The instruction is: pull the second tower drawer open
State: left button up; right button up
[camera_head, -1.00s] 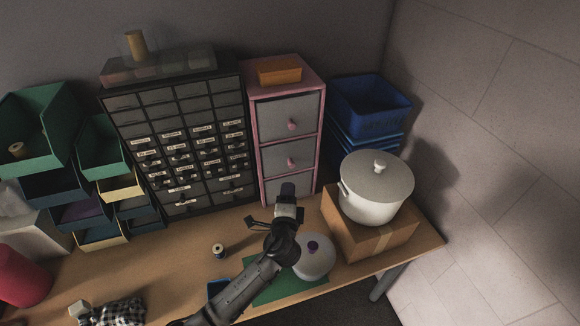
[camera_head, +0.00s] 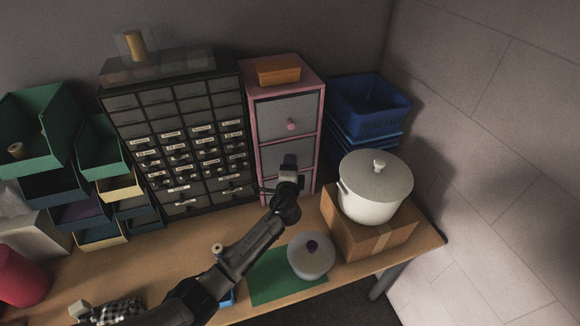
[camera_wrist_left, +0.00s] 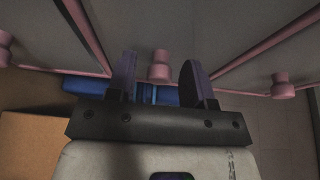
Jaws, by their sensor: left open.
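The pink-framed tower (camera_head: 247,125) stands against the wall with grey drawer fronts stacked in it. The top drawer (camera_head: 285,108) is shut, with its pink knob in plain view. The second drawer (camera_head: 271,152) also looks shut; its knob is hidden behind my left gripper in the head view. My left gripper (camera_head: 289,160) is open in front of this drawer. In the left wrist view, a pink knob (camera_wrist_left: 158,66) shows between its two purple fingers, with gaps on both sides. Two more tower knobs show farther left and right there.
An orange box (camera_head: 279,71) lies on the tower. Blue bins (camera_head: 370,105) and a cardboard box (camera_head: 358,237) carrying a white pot (camera_head: 375,185) stand to its right. A dark many-drawer cabinet (camera_head: 198,112) stands left. A lid (camera_head: 311,257) rests on a green mat (camera_head: 268,280).

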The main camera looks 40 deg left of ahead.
pick_arm(q)
grip_shut()
dwell(0.4)
jog(key=s+d+p, duration=0.1)
jog(key=s+d, duration=0.6)
jog(key=d, duration=0.5)
jog(key=shift+s, duration=0.3)
jog(key=shift+d, duration=0.1)
grip_release()
